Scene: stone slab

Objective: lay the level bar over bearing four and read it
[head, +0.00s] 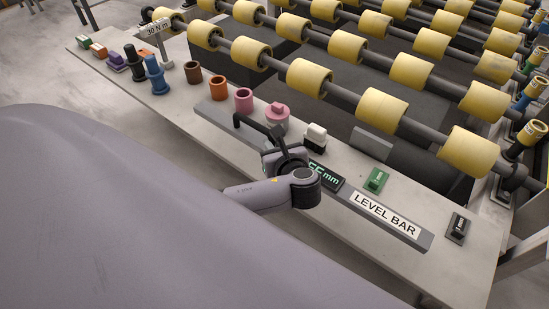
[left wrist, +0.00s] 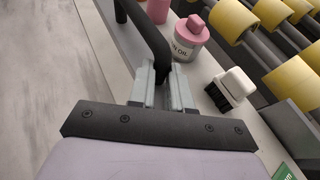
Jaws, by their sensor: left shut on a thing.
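The level bar (head: 386,216) is a long grey bar with a white "LEVEL BAR" label, lying low along the slab (head: 462,270). Whether it touches the slab cannot be told. My left gripper (head: 285,160) is shut on its black arched handle (head: 252,124). In the left wrist view the handle (left wrist: 150,38) passes between the pale fingers of the gripper (left wrist: 164,90). A dark plate with green "mm" lettering (head: 328,176) sits at the bar's middle, partly hidden by the gripper. Which bearing is number four is not readable. My right gripper is not in view.
Several yellow rollers (head: 383,110) on dark shafts stand behind the slab.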

